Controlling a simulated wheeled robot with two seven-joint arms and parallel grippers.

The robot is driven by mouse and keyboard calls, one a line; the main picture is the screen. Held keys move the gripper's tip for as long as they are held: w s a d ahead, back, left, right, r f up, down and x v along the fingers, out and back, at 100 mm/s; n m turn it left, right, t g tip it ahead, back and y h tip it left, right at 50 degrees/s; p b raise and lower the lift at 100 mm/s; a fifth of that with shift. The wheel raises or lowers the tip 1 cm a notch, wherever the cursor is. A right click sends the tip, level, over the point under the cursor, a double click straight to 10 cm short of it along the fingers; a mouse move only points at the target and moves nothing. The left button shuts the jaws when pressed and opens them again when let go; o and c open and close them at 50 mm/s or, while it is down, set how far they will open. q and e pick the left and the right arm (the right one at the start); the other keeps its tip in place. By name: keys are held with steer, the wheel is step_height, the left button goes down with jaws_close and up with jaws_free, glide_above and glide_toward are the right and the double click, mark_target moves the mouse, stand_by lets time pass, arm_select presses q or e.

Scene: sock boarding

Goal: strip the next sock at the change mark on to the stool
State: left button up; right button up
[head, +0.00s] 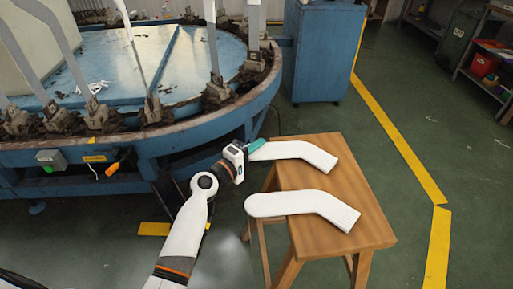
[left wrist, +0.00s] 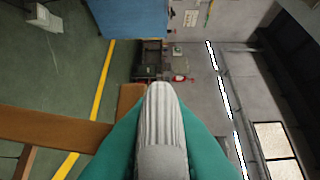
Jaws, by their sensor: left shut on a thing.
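My left gripper (head: 255,147), with teal fingers, is shut on the left end of a white sock (head: 303,151). That sock reaches right over the far part of the wooden stool (head: 372,236); I cannot tell whether it touches the top. The left wrist view shows the ribbed white sock (left wrist: 162,125) between the teal fingers. Another white sock (head: 290,205) lies across the nearer part of the stool, its left end past the edge. The blue boarding machine (head: 120,55) carries several upright grey forms; the near one (head: 145,70) looks bare. My right gripper is out of view.
A grey box with a green button (head: 48,160) and an orange handle (head: 113,169) sit on the machine's front rim. A blue cabinet (head: 322,55) stands behind the stool. Shelves (head: 480,60) line the right wall. Green floor right of the stool is clear.

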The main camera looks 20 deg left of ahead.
arm_select(q)
steer(key=o, duration=0.8)
steer(key=shift+o, duration=0.2)
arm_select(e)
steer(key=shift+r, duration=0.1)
